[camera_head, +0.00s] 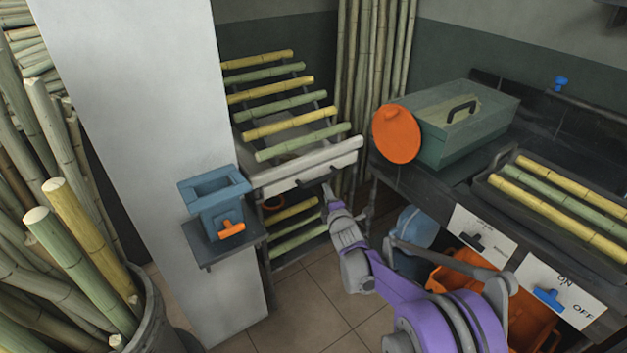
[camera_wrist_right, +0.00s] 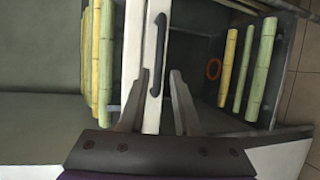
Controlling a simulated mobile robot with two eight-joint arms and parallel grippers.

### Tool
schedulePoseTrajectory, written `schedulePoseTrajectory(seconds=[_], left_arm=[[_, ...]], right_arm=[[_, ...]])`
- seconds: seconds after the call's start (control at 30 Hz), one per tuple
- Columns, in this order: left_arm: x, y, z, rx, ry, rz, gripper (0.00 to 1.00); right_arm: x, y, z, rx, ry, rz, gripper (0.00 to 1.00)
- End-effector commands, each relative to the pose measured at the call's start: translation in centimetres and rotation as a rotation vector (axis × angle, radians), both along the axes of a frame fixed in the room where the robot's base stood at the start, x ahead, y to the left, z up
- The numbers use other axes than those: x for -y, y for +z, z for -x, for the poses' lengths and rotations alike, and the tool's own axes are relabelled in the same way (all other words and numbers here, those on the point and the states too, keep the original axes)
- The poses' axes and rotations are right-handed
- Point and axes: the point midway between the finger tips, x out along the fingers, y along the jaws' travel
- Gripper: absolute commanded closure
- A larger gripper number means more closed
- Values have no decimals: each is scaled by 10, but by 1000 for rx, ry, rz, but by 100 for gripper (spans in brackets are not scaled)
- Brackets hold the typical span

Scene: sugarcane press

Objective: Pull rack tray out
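The rack tray (camera_head: 345,155) has a pale front board and sits in the metal rack, with yellow and green cane sticks on the sloping shelf above it. A dark bar handle (camera_head: 316,178) is fixed to the board. My right gripper (camera_head: 328,190) is at the handle, in front of the tray. In the right wrist view the tray front (camera_wrist_right: 132,50) and handle (camera_wrist_right: 160,45) show, and the fingers of my right gripper (camera_wrist_right: 160,76) are spread, one on each side of the handle's near end. Whether they touch it I cannot tell. My left gripper is not in view.
A white pillar with a blue box (camera_head: 214,190) on a small shelf stands left of the rack. On the right, a dark counter holds a green box (camera_head: 465,120) with an orange disc. An orange crate (camera_head: 465,275) is below it. Tiled floor lies before the rack.

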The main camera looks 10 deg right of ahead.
Motion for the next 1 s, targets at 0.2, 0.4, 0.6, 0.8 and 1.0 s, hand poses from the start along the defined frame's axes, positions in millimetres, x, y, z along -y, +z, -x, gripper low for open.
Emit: schedulePoseTrajectory(seconds=[0.2,0.4,0.6,0.8,1.0], left_arm=[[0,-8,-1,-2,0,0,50],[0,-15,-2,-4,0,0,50],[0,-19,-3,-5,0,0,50],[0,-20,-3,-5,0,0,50],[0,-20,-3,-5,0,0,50]], right_arm=[[2,-7,-36,-2,-1,-3,68],[4,-14,-73,-2,-2,-4,68],[5,-17,-94,-2,-2,-4,68],[5,-17,-99,-2,-2,-4,68],[5,-17,-99,-3,-2,-5,73]])
